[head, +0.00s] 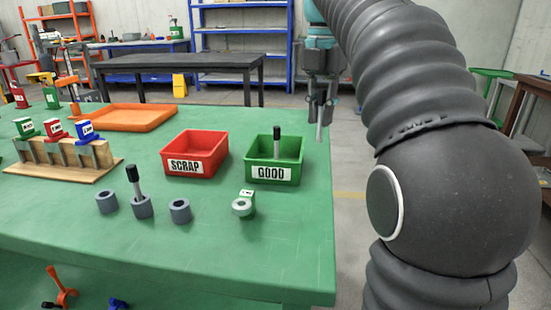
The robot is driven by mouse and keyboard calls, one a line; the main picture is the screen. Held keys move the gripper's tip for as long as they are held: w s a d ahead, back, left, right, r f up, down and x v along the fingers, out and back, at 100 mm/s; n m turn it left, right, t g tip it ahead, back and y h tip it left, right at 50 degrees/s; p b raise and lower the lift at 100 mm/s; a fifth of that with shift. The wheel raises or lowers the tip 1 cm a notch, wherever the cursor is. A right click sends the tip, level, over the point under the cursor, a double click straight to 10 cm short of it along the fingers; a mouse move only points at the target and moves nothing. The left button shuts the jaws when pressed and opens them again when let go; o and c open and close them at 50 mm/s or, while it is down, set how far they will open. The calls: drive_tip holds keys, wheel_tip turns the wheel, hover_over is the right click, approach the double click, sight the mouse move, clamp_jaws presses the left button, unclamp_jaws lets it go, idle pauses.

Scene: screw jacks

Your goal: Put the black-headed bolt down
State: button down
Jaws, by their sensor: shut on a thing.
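My gripper (321,92) is above the floor, just past the table's right edge and to the right of the green GOOD bin (290,171). It is shut on a bolt, whose grey shank (320,132) seems to hang below the fingers. The bolt's head is hidden or too small to make out. Another black-topped grey piece (277,143) stands upright in the GOOD bin. A similar one (135,183) stands slightly tilted in a grey ring on the table.
The red SCRAP bin (195,165) stands left of the GOOD bin. A wooden rack (60,172) and orange tray (125,118) are left. The table's front right is clear.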

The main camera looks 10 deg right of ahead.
sight(274, 132)
drive_tip(key=w+a+f, duration=0.4)
drive_tip(key=a, duration=0.1)
drive_tip(key=w+a+f, duration=0.2)
drive_tip(key=shift+w+a, duration=0.15)
drive_tip(key=shift+w, duration=0.25)
drive_tip(key=shift+f, duration=0.15)
drive_tip(key=shift+f+b, duration=0.75)
drive_tip(key=shift+f, duration=1.2)
drive_tip(key=shift+f, duration=0.15)
drive_tip(key=c, duration=1.1)
unclamp_jaws()
drive_tip(key=shift+r+p, duration=0.9)
drive_tip(key=shift+r, duration=3.05)
